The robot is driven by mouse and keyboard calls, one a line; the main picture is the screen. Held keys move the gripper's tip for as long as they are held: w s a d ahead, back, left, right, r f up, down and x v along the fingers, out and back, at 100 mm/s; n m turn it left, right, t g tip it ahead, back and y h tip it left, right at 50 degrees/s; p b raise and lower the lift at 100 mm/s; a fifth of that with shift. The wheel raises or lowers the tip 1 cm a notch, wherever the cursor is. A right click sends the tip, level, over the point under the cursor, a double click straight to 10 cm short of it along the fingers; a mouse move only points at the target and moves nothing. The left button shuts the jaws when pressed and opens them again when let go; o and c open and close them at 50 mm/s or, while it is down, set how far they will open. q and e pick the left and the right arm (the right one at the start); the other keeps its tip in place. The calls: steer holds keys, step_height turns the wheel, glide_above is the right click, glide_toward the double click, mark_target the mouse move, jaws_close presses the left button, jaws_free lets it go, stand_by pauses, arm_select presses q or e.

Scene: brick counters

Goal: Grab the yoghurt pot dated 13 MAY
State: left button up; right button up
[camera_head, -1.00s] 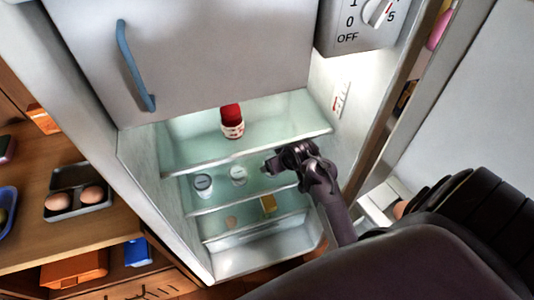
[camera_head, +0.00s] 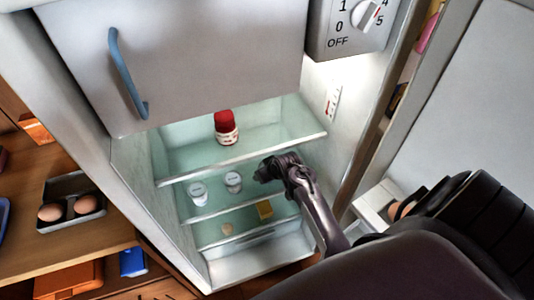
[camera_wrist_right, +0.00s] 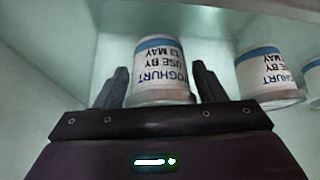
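Yoghurt pots with white labels and blue bands stand on the middle fridge shelf. In the right wrist view, where the print is upside down, the central pot (camera_wrist_right: 162,75) reads USE BY 13 MAY. My right gripper (camera_wrist_right: 160,85) is open, with one finger on each side of this pot and a visible gap to each. A second pot (camera_wrist_right: 268,75) stands to its right, its day number unclear. A third (camera_wrist_right: 314,80) is cut off at the edge. In the head view my right gripper (camera_head: 266,171) hides the 13 MAY pot; the other pots (camera_head: 233,182) (camera_head: 198,193) show left of it. My left gripper is out of view.
A red-capped jar (camera_head: 226,128) stands on the glass shelf (camera_head: 285,130) above. A yellow block (camera_head: 265,210) and a pale item (camera_head: 227,229) lie on the shelf below. The fridge side wall (camera_head: 315,140) is close to the right of my arm.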

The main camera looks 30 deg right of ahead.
steer(key=c, duration=0.6)
steer(key=shift+r, duration=0.1)
